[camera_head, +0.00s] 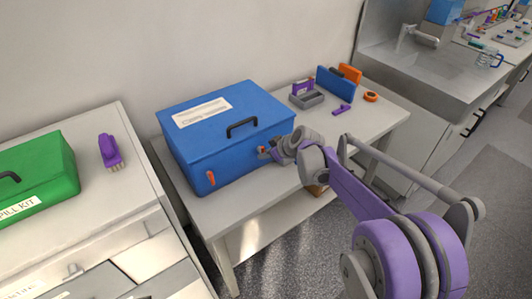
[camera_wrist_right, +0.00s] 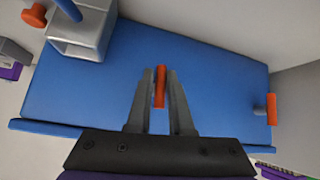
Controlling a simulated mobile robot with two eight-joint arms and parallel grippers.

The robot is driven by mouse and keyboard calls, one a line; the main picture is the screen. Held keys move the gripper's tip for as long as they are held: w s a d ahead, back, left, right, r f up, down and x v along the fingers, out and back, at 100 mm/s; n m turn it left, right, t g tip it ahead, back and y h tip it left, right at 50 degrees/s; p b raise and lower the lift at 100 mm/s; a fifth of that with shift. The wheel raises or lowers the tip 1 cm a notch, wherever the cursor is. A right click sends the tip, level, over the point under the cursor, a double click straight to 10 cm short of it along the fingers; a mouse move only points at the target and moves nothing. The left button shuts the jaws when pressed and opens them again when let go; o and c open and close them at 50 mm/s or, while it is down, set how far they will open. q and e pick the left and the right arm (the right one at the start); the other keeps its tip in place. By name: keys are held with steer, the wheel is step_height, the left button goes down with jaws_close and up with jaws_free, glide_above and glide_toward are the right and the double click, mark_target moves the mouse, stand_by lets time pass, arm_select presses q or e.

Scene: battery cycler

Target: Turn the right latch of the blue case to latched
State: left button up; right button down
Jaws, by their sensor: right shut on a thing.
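The blue case (camera_head: 222,130) stands shut on a light grey table, with a black handle and a white label on its lid. Its front carries two orange latches. The right latch (camera_wrist_right: 160,87) sits between the fingers of my right gripper (camera_wrist_right: 160,98), which is shut on it; in the wrist view it points along the fingers. In the head view my right gripper (camera_head: 272,150) is at the case's front right and hides most of this latch. The other latch (camera_head: 211,178) is upright in the head view and also shows in the wrist view (camera_wrist_right: 271,108). My left gripper is not in view.
Right of the case lie a grey tray (camera_head: 307,99), blue and orange upright items, and an orange ring (camera_head: 371,96).

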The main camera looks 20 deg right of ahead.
steer(key=shift+a+f+y, duration=0.1)
steer(key=shift+a+y, duration=0.05)
steer(key=shift+y, duration=0.35)
steer(key=c, duration=0.9)
jaws_free()
steer(key=v, duration=1.1)
steer(key=shift+p, duration=0.35)
steer(key=shift+a, duration=0.1)
